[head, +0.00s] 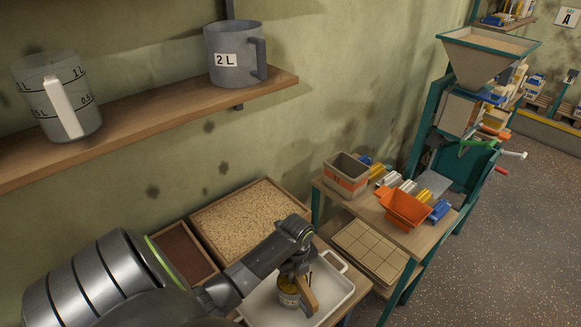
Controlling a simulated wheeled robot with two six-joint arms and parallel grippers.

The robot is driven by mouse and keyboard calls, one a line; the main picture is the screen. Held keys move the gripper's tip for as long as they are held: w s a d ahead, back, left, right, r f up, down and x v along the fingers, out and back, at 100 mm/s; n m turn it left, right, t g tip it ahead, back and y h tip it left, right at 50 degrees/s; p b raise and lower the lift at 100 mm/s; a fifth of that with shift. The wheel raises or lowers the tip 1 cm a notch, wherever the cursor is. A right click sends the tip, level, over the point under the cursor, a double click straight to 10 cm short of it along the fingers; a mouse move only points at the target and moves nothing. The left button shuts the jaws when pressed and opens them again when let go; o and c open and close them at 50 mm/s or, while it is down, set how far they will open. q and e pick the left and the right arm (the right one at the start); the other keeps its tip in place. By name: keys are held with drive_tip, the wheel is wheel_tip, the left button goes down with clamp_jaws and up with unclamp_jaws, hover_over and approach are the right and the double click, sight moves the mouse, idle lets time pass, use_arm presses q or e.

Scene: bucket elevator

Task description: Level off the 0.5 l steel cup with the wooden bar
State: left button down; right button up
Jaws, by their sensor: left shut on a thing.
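The small steel cup (287,299) stands on a white tray (336,294) at the bottom middle, with yellowish contents showing at its top. My left gripper (299,274) is just above the cup's right side and points down. It is shut on the wooden bar (309,299), a tan piece that hangs tilted at the cup's right edge. I cannot tell whether the bar touches the rim. My gripper and arm hide part of the cup and tray. My right gripper is not in view.
Behind the tray are a box of pale grain (245,217) and a box of dark brown material (183,252). A shelf (150,118) above holds a clear jug (50,95) and a grey 2 L jug (235,68). Right stand a side table with an orange bucket (404,211) and a hopper (480,62).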

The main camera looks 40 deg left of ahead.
use_arm(q)
drive_tip(key=shift+w+d+b, duration=0.15)
drive_tip(key=shift+w+d, duration=0.15)
drive_tip(key=shift+w, duration=0.45)
drive_tip(key=shift+w+d+b, duration=0.15)
drive_tip(key=shift+w+d, duration=0.1)
drive_tip(key=shift+w, duration=0.5)
drive_tip(key=shift+w+d+r+p, duration=0.15)
drive_tip(key=shift+w+r, duration=0.35)
drive_tip(key=shift+r, duration=0.25)
drive_tip(key=shift+w+d+r+p, duration=0.2)
drive_tip(key=shift+w+r, duration=0.3)
drive_tip(key=shift+r, duration=0.25)
drive_tip(key=shift+w+d+r+p, duration=0.15)
drive_tip(key=shift+w+r, duration=0.35)
drive_tip(key=shift+r, duration=0.25)
drive_tip(key=shift+d, duration=0.1)
